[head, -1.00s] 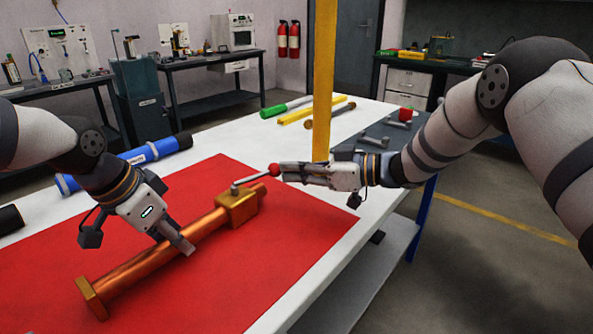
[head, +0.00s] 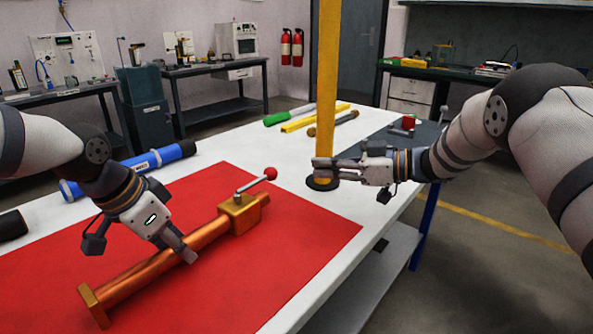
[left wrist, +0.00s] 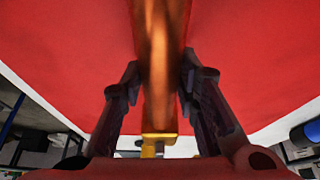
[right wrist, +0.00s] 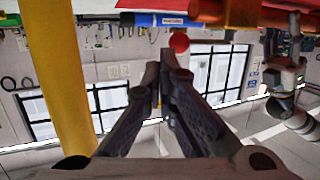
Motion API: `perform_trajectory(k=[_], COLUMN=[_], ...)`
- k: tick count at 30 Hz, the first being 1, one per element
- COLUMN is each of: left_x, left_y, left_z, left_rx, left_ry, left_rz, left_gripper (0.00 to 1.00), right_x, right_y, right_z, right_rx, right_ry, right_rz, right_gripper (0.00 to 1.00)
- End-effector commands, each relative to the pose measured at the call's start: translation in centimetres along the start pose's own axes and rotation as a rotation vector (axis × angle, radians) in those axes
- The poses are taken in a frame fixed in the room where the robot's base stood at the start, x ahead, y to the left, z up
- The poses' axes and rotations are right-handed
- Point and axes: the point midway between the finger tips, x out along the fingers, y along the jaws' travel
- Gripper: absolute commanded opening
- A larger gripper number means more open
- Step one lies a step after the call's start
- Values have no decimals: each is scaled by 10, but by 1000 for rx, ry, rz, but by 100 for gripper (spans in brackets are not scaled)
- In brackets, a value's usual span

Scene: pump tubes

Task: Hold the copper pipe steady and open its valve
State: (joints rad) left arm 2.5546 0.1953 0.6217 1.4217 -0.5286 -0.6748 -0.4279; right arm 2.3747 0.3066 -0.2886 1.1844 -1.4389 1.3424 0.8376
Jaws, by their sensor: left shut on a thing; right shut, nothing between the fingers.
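The copper pipe (head: 140,271) lies on the red mat (head: 300,238), with a brass valve block (head: 238,215) at its far end. The valve lever (head: 252,186) rises from the block toward the upper right and ends in a red knob (head: 270,174). My left gripper (head: 185,252) is shut on the pipe's middle; the left wrist view shows the pipe (left wrist: 160,60) between both fingers. My right gripper (head: 318,171) is shut and empty, to the right of the knob and apart from it. The right wrist view shows the red knob (right wrist: 179,42) beyond the fingertips.
A yellow post (head: 327,80) stands on the white table close to my right gripper. A blue tube (head: 135,170) lies at the left. Green, yellow and brown tubes (head: 290,114) lie at the back. A grey tray area (head: 425,135) holds small parts.

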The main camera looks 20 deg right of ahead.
Motion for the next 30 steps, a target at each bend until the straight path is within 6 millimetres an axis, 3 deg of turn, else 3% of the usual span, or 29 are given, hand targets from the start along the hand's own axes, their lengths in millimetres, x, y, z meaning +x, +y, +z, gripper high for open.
perform_trajectory(k=[3,7,17,18,21,30], left_x=[0,0,0,0,0,-1], left_y=[0,0,0,0,0,0], left_z=[0,0,0,0,0,0], left_rx=[1,1,0,0,0,0], left_ry=[-1,-1,-1,-1,-1,0], left_rz=[1,1,1,1,1,0], left_gripper=[0,0,0,30,52,52], right_x=[-31,-52,-62,-62,-62,-62], right_y=[8,14,16,16,16,16], right_z=[0,0,0,0,0,0], right_rx=[0,-1,0,0,0,0], right_ry=[1,0,0,0,0,0], right_rz=[3,1,-1,-1,-1,-1], right_gripper=[0,0,0,0,0,0])
